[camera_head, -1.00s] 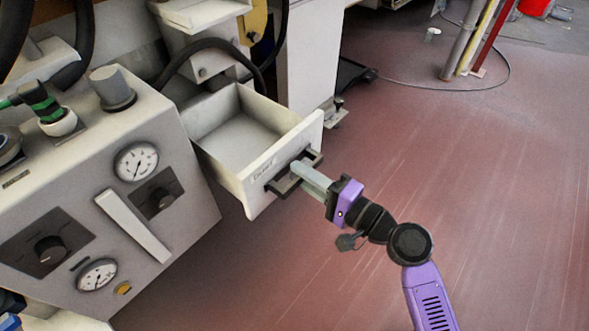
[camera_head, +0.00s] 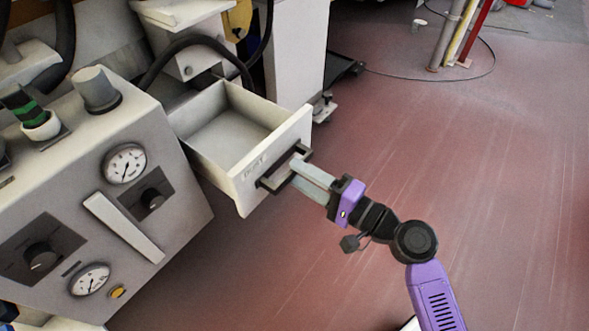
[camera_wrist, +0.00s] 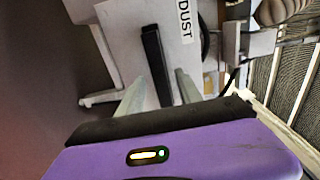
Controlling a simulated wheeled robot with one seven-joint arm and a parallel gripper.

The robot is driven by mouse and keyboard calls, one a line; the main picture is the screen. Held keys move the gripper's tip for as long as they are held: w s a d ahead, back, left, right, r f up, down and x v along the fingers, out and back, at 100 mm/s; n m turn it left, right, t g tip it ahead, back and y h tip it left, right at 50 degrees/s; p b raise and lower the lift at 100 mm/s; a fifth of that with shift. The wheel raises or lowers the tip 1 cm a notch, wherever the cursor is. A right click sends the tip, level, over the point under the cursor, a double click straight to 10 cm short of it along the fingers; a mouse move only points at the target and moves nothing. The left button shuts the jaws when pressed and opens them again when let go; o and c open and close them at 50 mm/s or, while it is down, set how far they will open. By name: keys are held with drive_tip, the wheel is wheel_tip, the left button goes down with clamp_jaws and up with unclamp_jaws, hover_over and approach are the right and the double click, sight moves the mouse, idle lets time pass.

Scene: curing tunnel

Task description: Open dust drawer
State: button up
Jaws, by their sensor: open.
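The dust drawer (camera_head: 246,178) is a pale box pulled out from the machine, with its empty inside showing in the head view. Its front carries a black bar handle (camera_head: 272,183) and a label; in the wrist view the label reads DUST (camera_wrist: 184,22) beside the black handle (camera_wrist: 155,62). My gripper (camera_head: 300,174) is at the handle, and its grey fingers reach the drawer front. In the wrist view my gripper (camera_wrist: 158,92) has its two fingers apart, one on each side of the handle. Whether either finger touches the handle is unclear.
A grey control panel (camera_head: 90,205) with gauges, knobs and a long pale bar stands left of the drawer. A black hose (camera_head: 190,42) arches behind the drawer. The reddish floor (camera_head: 440,150) to the right is clear, with a cable (camera_head: 470,80) farther back.

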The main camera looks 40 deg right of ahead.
drive_tip(key=shift+v, duration=2.7)
drive_tip(key=s+d+f+n+g+h, duration=0.1)
drive_tip(key=s+d+f+n+h, duration=0.2)
drive_tip(key=s+d+h, duration=0.35)
drive_tip(key=s+a+r+n+g, duration=0.1)
drive_tip(key=s+a+r+n, duration=0.2)
drive_tip(key=s+a+n, duration=1.1)
wheel_tip(320, 180, up, 28)
drive_tip(key=s+d+m+p, duration=0.1)
drive_tip(key=s+m+p, duration=0.1)
drive_tip(key=p, duration=2.6)
drive_tip(key=shift+s+d+m+y, duration=0.2)
drive_tip(key=shift+s+m+y, duration=0.1)
drive_tip(key=shift+y, duration=0.15)
